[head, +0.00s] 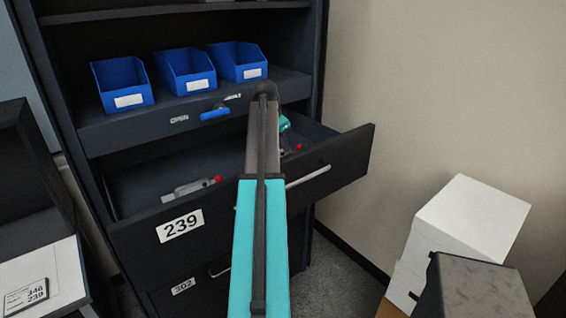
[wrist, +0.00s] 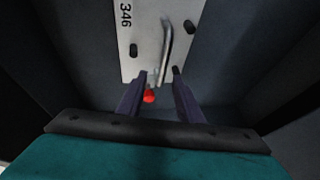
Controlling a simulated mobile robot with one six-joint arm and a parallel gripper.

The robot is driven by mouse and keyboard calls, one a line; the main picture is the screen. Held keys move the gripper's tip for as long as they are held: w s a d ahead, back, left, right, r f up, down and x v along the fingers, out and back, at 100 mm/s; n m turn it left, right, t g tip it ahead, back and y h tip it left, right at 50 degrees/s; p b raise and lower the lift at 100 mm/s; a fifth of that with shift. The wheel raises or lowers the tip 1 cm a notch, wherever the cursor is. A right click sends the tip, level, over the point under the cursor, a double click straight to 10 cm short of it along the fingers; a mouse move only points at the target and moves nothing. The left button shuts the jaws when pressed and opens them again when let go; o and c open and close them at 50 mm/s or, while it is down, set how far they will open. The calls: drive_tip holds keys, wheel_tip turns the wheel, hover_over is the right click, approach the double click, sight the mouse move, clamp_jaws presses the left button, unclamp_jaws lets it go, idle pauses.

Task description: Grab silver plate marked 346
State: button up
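The silver plate marked 346 (wrist: 145,35) lies in the drawer in the wrist view. It has a raised bar handle (wrist: 166,50), dark slots and a red knob (wrist: 149,97) at its near end. My gripper (wrist: 161,73) is open, with its two dark fingers apart over the plate's near end. The handle lies ahead, roughly in line with the gap between the fingers. I cannot tell the height between the fingertips and the plate. In the head view my arm hides most of the gripper, and the number 346 on a plate cannot be read there.
The drawer labelled 239 (head: 180,226) is pulled out. Another silver piece with a red knob (head: 188,189) lies in its left part. Several blue bins (head: 122,84) stand on the shelf above. A closed drawer labelled 302 (head: 183,286) is below. White boxes (head: 460,225) stand at right.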

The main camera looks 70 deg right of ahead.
drive_tip(key=shift+d+f, duration=0.1)
drive_tip(key=shift+f, duration=0.1)
idle(0.3)
drive_tip(key=shift+p+x, duration=1.35)
drive_tip(key=shift+x, duration=1.15)
drive_tip(key=shift+w, duration=0.15)
clamp_jaws()
drive_tip(key=shift+f, duration=0.1)
